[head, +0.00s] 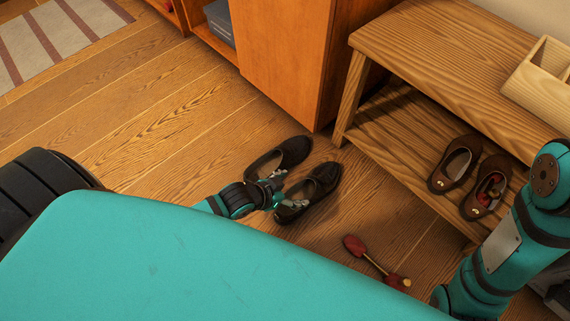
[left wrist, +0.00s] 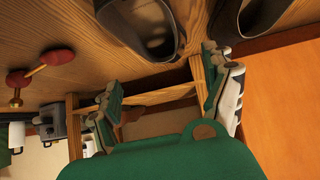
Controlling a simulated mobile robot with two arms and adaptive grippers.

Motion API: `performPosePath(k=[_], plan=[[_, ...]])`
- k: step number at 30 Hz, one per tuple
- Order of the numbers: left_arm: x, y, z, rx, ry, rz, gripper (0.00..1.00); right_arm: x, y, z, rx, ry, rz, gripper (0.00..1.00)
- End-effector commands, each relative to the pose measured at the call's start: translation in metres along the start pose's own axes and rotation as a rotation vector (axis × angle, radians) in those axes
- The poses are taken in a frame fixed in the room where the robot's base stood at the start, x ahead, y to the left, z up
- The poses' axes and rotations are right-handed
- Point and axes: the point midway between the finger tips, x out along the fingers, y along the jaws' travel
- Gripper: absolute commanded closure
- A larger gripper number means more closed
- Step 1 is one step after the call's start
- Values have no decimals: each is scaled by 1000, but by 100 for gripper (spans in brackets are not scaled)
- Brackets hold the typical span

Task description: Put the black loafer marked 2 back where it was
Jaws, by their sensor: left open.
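Two black loafers lie side by side on the wood floor, the farther one (head: 288,152) and the nearer one (head: 322,183). No number is readable on either, so I cannot tell which is marked 2. My left gripper (head: 287,188) is open at the near-left ends of the loafers, with its fingers around the gap between them and the nearer shoe's end. In the left wrist view the open fingers (left wrist: 160,75) are apart with nothing clearly between them. Two dark shoes show at the top there, one at centre (left wrist: 140,30) and one at right (left wrist: 262,14). My right gripper is out of view.
A wooden bench (head: 440,45) stands at right, with brown shoes (head: 455,165) on its lower shelf and a wooden box (head: 540,80) on top. A red-ended object (head: 355,244) lies on the floor. An orange cabinet (head: 285,60) stands behind the loafers.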

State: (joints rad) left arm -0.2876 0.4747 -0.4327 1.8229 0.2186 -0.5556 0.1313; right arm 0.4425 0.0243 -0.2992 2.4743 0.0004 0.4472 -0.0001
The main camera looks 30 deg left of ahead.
Motion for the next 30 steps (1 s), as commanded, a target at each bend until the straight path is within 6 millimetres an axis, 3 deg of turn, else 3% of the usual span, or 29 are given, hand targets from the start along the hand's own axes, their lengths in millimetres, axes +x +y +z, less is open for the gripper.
performPosePath(k=[1,6,14,17,20,23,26,27,29,30], plan=[[-12,0,-2,0,-2,0,16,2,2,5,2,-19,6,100],[-27,0,-1,0,-1,0,16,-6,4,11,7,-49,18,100],[-30,0,0,0,0,0,16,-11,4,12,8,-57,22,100],[-30,0,-9,1,23,1,16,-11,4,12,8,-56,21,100],[-30,4,-50,7,126,5,16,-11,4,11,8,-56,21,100],[-41,9,-128,25,325,10,16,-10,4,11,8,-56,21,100],[-72,17,-224,50,590,13,16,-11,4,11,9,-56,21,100],[-91,20,-261,62,700,13,16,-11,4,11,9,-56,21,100],[-125,26,-313,80,867,12,16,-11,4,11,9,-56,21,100],[-151,30,-344,94,981,10,16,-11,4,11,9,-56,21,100]])
